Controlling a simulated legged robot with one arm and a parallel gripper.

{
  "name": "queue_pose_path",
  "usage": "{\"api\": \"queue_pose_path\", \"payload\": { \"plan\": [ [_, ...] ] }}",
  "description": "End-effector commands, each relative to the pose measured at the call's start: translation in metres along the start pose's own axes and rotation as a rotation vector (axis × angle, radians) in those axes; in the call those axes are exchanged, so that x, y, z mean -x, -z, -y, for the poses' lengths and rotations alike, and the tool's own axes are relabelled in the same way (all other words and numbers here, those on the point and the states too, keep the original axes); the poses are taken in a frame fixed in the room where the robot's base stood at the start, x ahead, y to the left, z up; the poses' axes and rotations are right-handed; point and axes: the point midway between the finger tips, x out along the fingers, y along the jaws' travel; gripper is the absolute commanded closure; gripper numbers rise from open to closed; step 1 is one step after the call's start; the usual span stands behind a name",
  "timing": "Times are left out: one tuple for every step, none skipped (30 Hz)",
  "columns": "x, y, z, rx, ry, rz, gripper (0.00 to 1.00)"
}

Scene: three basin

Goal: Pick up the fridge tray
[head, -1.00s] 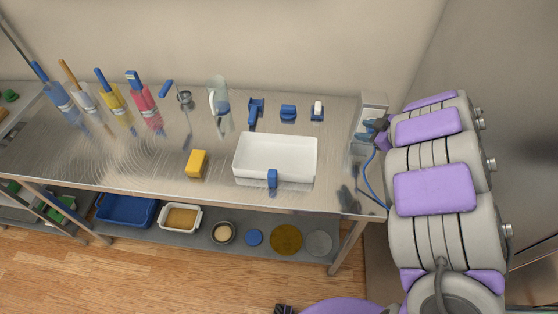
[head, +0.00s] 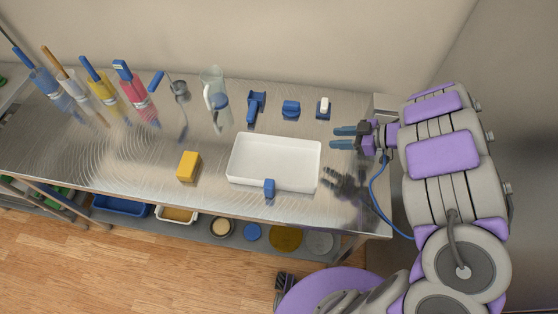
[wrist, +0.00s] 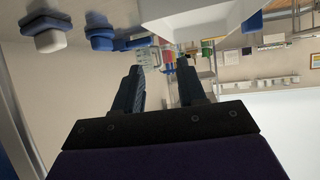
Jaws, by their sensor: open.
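The white rectangular tray (head: 275,184) sits on the steel table (head: 120,160), right of its middle. A small blue block-like piece (head: 269,187) is at its front side; I cannot tell if it is attached. My gripper (head: 338,138) is at the right of the tray, with its two fingers apart and pointing left toward it. It is empty and does not touch the tray. In the wrist view the scene appears upside down. The gripper (wrist: 158,68) shows two separate fingers, and a white shape at the top, likely the tray (wrist: 172,12), lies beyond them.
A yellow block (head: 189,166) lies left of the tray. A clear jug (head: 214,100) and blue items (head: 291,109) stand behind it. Brushes in coloured holders (head: 135,95) stand at the left. A lower shelf holds a blue tray (head: 122,205) and other containers.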

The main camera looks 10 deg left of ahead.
Motion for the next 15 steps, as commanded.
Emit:
{"api": "queue_pose_path", "payload": {
  "plan": [
    [-0.012, 0.0, 0.002, 0.002, 0.006, 0.001, 0.59],
    [-0.018, 0.0, 0.002, 0.001, 0.007, 0.001, 0.59],
    [-0.026, 0.0, 0.001, 0.002, 0.007, -0.001, 0.59],
    [-0.032, 0.0, 0.001, 0.001, 0.007, -0.002, 0.59],
    [-0.038, 0.0, 0.001, 0.001, 0.008, -0.003, 0.59],
    [-0.044, -0.001, 0.001, 0.0, 0.008, -0.004, 0.59],
    [-0.049, -0.002, 0.0, -0.001, 0.007, -0.005, 0.59],
    [-0.055, -0.002, -0.001, -0.001, 0.007, -0.006, 0.59],
    [-0.062, -0.003, -0.001, -0.002, 0.006, -0.005, 0.59],
    [-0.068, -0.003, 0.0, -0.002, 0.007, -0.005, 0.59],
    [-0.072, -0.004, -0.001, -0.002, 0.007, -0.006, 0.59],
    [-0.078, -0.004, -0.001, -0.002, 0.006, -0.007, 0.59],
    [-0.083, -0.004, -0.001, -0.002, 0.006, -0.008, 0.59],
    [-0.087, -0.004, -0.001, -0.002, 0.006, -0.008, 0.59],
    [-0.092, -0.004, -0.001, -0.002, 0.006, -0.009, 0.59]
  ]
}}
